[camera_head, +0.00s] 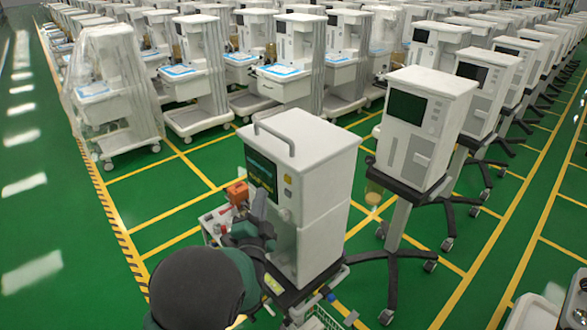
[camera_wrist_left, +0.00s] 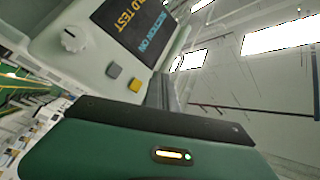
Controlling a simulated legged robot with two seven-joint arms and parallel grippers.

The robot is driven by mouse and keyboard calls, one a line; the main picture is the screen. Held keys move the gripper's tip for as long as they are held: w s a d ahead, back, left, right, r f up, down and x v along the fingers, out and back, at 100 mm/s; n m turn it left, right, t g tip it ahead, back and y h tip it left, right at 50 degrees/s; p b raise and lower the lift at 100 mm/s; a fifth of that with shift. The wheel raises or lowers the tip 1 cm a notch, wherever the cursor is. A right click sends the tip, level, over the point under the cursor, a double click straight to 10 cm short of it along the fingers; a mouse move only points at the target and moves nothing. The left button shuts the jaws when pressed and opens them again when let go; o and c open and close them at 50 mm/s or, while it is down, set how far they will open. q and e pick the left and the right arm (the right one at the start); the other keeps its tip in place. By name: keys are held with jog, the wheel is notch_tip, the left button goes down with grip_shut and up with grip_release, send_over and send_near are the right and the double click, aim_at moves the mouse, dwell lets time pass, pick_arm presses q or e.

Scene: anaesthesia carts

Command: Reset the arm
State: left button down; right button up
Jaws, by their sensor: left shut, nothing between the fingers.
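My left arm comes in from the bottom of the head view. Its gripper (camera_head: 258,208) is up against the front of the nearest white machine, close to its dark screen (camera_head: 261,173). The gripper is shut and empty. In the left wrist view the dark closed fingers (camera_wrist_left: 164,92) rise beside the machine's front panel (camera_wrist_left: 85,50). That panel carries a white knob (camera_wrist_left: 73,39), a grey button and a yellow button (camera_wrist_left: 135,85). I cannot tell whether the fingers touch the panel. My right gripper is not in view.
The nearest machine (camera_head: 305,150) has a top handle and stands on a wheeled cart. An orange item (camera_head: 237,193) sits left of the gripper. A second machine on a stand (camera_head: 423,125) is to the right. Rows of carts fill the back. Green floor is clear at left.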

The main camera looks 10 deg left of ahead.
pick_arm(q)
jog(key=s+f+n+g+h+b, duration=0.1)
jog(key=s+f+n+g+b, duration=0.3)
jog(key=f, duration=0.7)
jog(key=s+f+n+g+h+b, duration=0.1)
jog(key=s+f+n+g+b, duration=0.25)
jog(key=s+f+g, duration=0.5)
jog(key=s+f+n+g+b, duration=0.1)
jog(key=s+f+g, duration=0.1)
jog(key=s+f, duration=0.3)
jog(key=s+f+n+g+b, duration=0.1)
jog(key=s+f+g+b, duration=0.1)
jog(key=s, duration=1)
notch_tip(320, 180, down, 3)
jog(key=shift+r+n+g, duration=0.1)
jog(key=shift+n+g, duration=0.25)
jog(key=shift+g, duration=0.2)
